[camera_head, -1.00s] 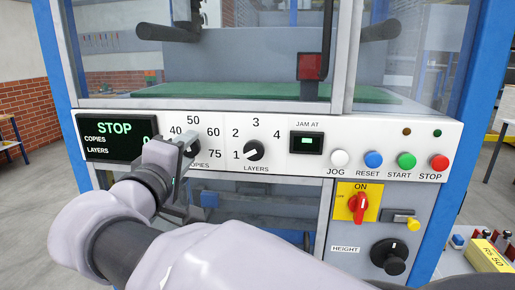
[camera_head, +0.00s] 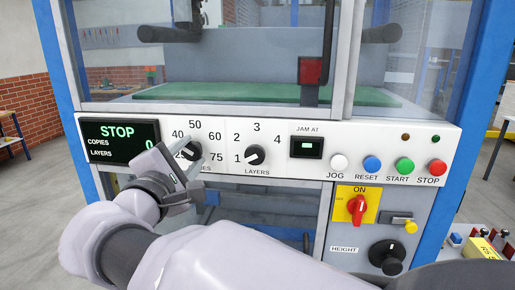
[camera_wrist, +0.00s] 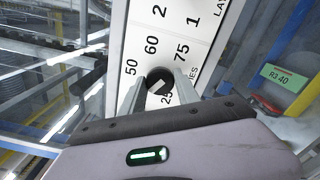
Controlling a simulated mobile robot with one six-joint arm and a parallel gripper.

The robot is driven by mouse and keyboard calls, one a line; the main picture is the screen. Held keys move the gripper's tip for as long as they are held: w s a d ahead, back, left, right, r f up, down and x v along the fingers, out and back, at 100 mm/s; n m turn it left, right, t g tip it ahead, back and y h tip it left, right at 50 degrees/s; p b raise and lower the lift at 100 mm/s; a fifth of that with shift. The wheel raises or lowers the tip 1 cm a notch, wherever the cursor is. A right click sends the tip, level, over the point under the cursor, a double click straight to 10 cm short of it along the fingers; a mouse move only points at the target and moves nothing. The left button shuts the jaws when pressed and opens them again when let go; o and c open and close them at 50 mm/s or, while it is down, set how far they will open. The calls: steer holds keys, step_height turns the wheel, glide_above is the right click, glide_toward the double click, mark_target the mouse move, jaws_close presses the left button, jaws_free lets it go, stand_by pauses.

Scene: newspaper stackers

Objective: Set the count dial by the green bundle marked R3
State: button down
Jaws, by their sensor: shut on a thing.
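The count dial is the black COPIES knob (camera_head: 191,150), ringed by 25, 40, 50, 60 and 75. My gripper (camera_head: 187,155) is at it from the lower left, its fingers on either side of the knob and shut on it. The wrist view shows the knob (camera_wrist: 160,82) between the fingers; I cannot read its pointer surely. A green label (camera_wrist: 287,78) at the right of the wrist view reads "R3 40". The display (camera_head: 118,142) shows STOP and a 0; the copies value is hidden or unreadable.
The LAYERS knob (camera_head: 255,155) is just right of the dial. Further right are the JOG button (camera_head: 338,162), coloured buttons, a red ON switch (camera_head: 357,208) and a HEIGHT knob (camera_head: 387,255). A yellow labelled item (camera_head: 481,249) lies at lower right.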

steer(key=shift+n, duration=0.3)
steer(key=c, duration=0.9)
jaws_free()
steer(key=s+a+p, duration=0.1)
steer(key=s+p, duration=0.1)
steer(key=s, duration=1.5)
steer(key=shift+s+a+p, duration=0.2)
steer(key=shift+p, duration=0.2)
